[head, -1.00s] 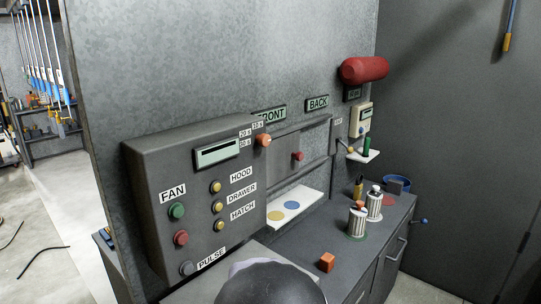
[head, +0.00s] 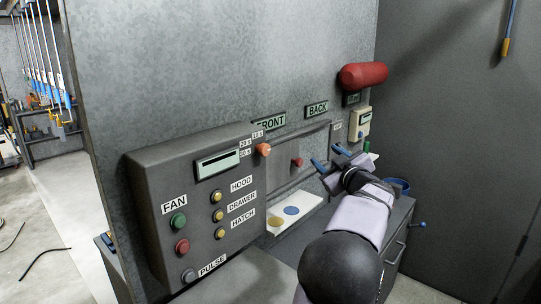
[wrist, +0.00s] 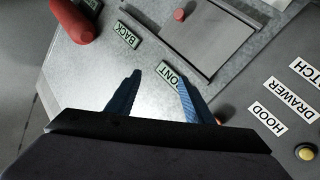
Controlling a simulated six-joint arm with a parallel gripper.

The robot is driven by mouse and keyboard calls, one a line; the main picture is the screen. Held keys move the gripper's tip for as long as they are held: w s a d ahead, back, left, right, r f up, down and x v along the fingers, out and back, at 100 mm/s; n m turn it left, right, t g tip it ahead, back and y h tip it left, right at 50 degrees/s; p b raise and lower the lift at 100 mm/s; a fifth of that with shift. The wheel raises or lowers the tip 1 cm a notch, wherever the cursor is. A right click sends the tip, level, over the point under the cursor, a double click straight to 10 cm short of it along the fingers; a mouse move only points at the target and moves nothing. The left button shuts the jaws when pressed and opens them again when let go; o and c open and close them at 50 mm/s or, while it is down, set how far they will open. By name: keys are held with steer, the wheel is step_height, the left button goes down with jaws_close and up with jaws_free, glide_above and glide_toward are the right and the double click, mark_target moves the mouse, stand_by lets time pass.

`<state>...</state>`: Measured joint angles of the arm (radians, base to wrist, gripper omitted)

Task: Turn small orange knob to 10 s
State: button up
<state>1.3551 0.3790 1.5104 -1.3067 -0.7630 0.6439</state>
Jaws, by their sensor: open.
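The small orange knob (head: 263,149) sits at the upper right of the grey control box, beside labels reading 10 s, 20 s and 30 s. Which label it points to is too small to tell. My gripper (head: 329,157) is open and empty, to the right of the knob and apart from it, near the hatch front. In the wrist view its two blue fingers (wrist: 155,95) are spread before the wall. A small part of an orange-red round thing shows there beside the right finger; I cannot tell for sure that it is the knob.
The control box (head: 150,190) carries FAN, HOOD, DRAWER, HATCH and PULSE buttons. A red cylinder (head: 363,75) juts from the wall at upper right. My arm hides much of the counter.

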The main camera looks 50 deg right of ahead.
mark_target(266, 150)
steer(key=w+a+r+n+t+y, duration=0.1)
steer(key=w+a+t+y, duration=0.3)
steer(key=a+y, duration=0.4)
steer(key=a+r, duration=0.1)
steer(key=a, duration=0.3)
steer(key=shift+w+n, duration=0.35)
steer(key=shift+n, duration=0.05)
steer(key=shift+w+d+p, duration=0.25)
steer(key=shift+w+p, duration=0.65)
steer(key=shift+w, duration=0.95)
steer(key=shift+w+d+p, duration=0.2)
steer(key=shift+w+p, duration=0.65)
steer(key=shift+w, duration=0.95)
steer(key=c, duration=1)
